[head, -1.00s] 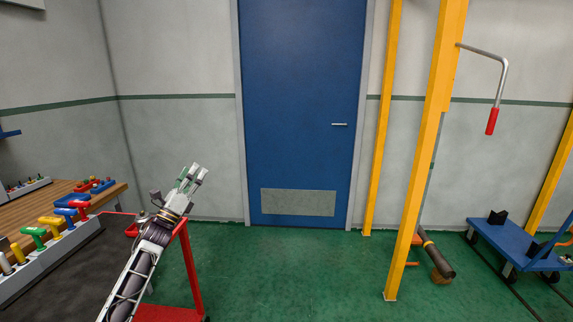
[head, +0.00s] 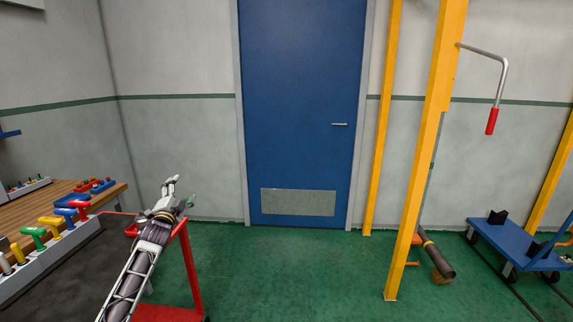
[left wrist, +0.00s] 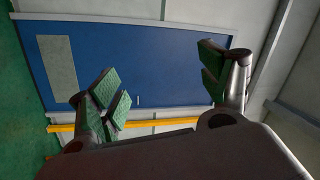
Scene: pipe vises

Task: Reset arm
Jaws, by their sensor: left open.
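My left gripper (head: 180,193) is raised in front of the red cart at the lower left of the head view. In the left wrist view its two green-padded fingers (left wrist: 165,85) stand wide apart with nothing between them. The blue door lies behind them in that view. My right gripper is not in view.
A red cart (head: 190,270) stands just by my left arm. A workbench (head: 25,208) with coloured-handled tools is at the left. A yellow frame (head: 425,150) and a blue trolley (head: 510,246) are at the right. Green floor (head: 300,275) before the blue door (head: 300,110) is clear.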

